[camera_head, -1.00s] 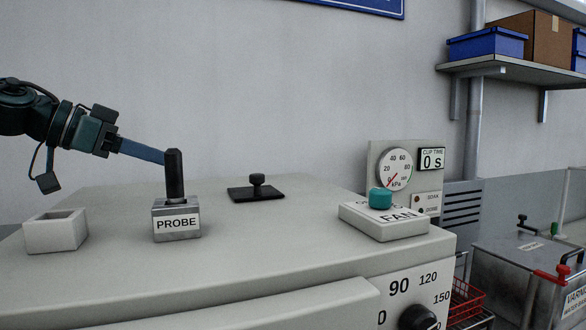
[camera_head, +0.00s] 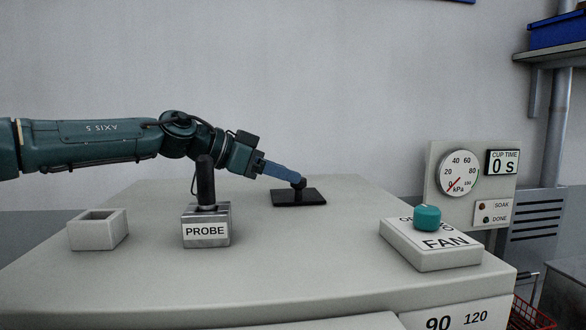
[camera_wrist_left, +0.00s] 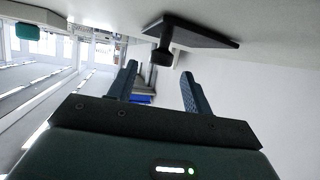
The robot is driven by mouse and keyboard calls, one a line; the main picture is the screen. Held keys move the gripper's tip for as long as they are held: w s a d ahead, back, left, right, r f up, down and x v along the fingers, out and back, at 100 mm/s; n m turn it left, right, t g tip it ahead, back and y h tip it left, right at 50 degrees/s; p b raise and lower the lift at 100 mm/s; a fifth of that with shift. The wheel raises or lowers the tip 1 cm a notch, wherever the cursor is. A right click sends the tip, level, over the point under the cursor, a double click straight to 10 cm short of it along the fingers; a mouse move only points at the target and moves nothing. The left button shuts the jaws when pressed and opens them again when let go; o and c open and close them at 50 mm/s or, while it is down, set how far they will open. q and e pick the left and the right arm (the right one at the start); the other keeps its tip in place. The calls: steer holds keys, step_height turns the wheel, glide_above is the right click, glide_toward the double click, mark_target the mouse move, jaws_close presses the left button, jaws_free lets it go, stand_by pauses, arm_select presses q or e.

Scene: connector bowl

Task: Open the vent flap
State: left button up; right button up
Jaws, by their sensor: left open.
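The vent flap (camera_head: 286,198) is a flat black plate lying closed on top of the pale cabinet, with a short black knob (camera_head: 299,184) on it. In the left wrist view the flap (camera_wrist_left: 205,35) appears tilted at the top, its knob (camera_wrist_left: 161,57) hanging between and just beyond the fingertips. My left gripper (camera_head: 294,178) reaches in from the left to the knob. Its two fingers (camera_wrist_left: 160,75) are apart, one on either side of the knob, not closed on it. I cannot tell whether a finger touches it. My right gripper is not in view.
The black-handled probe (camera_head: 205,180) stands in its metal block (camera_head: 206,229), in front of my left forearm. An open grey box (camera_head: 98,230) is to its left. The fan box with a teal knob (camera_head: 427,218) and a gauge (camera_head: 458,173) are at right. The cabinet's middle top is clear.

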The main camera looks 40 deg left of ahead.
mark_target(296, 186)
arm_select(q)
steer(key=shift+x, duration=1.6)
steer(key=shift+c, duration=0.3)
steer(key=shift+r, duration=0.1)
jaws_close()
